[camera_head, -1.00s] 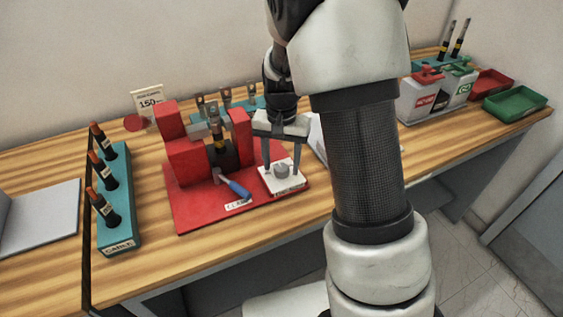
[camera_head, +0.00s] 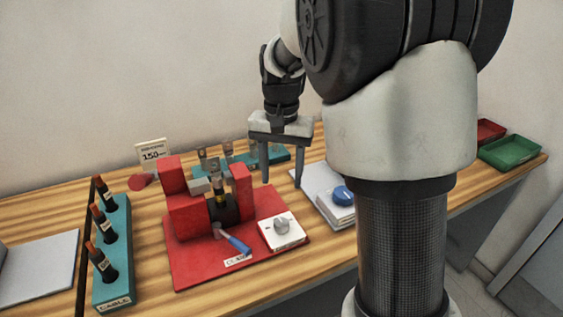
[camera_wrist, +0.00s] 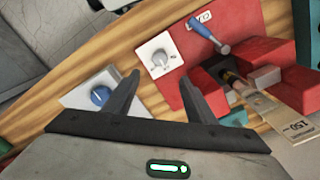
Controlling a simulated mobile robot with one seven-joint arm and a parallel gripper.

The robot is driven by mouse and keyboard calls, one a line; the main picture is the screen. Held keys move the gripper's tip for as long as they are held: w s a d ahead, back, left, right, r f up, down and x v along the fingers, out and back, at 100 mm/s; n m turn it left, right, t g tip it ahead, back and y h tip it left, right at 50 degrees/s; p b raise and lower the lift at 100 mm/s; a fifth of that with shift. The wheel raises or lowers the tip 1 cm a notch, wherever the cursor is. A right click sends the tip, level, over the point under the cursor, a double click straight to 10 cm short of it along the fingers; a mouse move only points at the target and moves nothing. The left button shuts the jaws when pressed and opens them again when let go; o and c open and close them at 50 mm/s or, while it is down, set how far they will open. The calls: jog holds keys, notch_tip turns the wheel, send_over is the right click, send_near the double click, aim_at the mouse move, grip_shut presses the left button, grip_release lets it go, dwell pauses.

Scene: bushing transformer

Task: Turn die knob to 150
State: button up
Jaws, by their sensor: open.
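The die knob (camera_head: 281,227) is a grey round knob on a white square plate at the right front of the red press base (camera_head: 195,277). It also shows in the wrist view (camera_wrist: 159,57), where its dial marks are too small to read. My gripper (camera_head: 281,184) is open and empty, raised above the table behind and above the knob, not touching it. In the wrist view the two dark fingers (camera_wrist: 157,102) point up the picture, with the knob beyond them. A sign (camera_head: 152,153) reading 150 stands at the back left.
The red press (camera_head: 186,215) with a blue-handled lever (camera_head: 236,243) stands left of the knob. A blue round object (camera_head: 342,194) lies on a grey stack to the right. A teal cable rack (camera_head: 117,255) stands at the left, and a green tray (camera_head: 509,152) at the far right.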

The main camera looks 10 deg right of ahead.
notch_tip(320, 180, up, 3)
jog(key=shift+f, duration=0.1)
dwell(0.3)
